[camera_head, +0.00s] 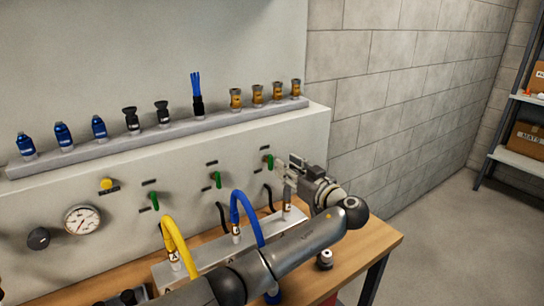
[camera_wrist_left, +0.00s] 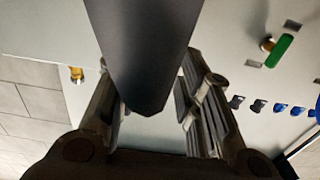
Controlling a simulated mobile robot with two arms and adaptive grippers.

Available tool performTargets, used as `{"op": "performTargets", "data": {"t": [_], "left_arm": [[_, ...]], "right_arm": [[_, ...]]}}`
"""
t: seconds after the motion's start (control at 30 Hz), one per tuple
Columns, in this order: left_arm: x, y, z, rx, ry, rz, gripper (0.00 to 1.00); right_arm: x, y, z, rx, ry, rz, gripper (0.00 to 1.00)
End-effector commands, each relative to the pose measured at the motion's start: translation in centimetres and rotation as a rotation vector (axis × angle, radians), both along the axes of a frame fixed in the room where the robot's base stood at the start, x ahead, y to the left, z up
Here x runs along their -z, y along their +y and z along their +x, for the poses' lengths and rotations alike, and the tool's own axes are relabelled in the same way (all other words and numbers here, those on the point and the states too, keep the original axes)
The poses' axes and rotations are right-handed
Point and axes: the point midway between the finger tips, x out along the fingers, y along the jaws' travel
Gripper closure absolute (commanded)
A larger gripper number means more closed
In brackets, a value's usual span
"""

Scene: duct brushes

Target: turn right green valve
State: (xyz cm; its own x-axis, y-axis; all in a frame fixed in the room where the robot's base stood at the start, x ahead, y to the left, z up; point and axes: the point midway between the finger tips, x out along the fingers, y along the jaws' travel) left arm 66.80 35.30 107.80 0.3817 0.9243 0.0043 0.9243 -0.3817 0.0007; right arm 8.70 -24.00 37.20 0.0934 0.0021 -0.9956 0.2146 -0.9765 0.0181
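The right green valve (camera_head: 268,161) is a small green lever on the pale panel in the head view. My left gripper (camera_head: 284,169) is just right of it, fingers pointing at the panel; I cannot tell if they touch the lever. In the left wrist view my left gripper (camera_wrist_left: 152,112) has its two fingers spread apart. A large dark shape fills the space between them near the camera, hiding what lies behind it; I cannot tell what it is. A green lever (camera_wrist_left: 280,50) shows at the right there, probably the middle valve (camera_head: 217,179). My right gripper is not in view.
A ledge (camera_head: 222,119) with blue, black and brass fittings runs above the valves. A blue hose (camera_head: 237,203), a yellow hose (camera_head: 167,232) and black hoses rise from a metal block (camera_head: 205,256) below. A pressure gauge (camera_head: 82,220) is at left. A shelf (camera_head: 517,158) stands at right.

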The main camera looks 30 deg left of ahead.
Motion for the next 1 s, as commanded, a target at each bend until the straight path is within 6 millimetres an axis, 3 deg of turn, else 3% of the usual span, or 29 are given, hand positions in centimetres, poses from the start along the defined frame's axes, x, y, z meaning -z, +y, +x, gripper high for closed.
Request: {"op": "performTargets", "data": {"t": [0.13,0.33,0.53,0.8,1.0], "left_arm": [[-0.4,2.9,1.1,-0.004,0.002,0.004,0.67],[-0.2,5.8,2.3,-0.002,0.002,0.002,0.67],[0.0,6.9,2.9,0.0,0.002,0.001,0.67],[0.0,7.0,2.9,0.001,0.001,-0.001,0.67],[0.0,7.0,2.9,0.0,0.001,-0.001,0.93]], "right_arm": [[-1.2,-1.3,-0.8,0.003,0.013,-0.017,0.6],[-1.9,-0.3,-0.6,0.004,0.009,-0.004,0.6],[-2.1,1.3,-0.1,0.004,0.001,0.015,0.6],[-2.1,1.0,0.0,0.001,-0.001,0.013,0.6],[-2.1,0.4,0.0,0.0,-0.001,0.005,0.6]]}}
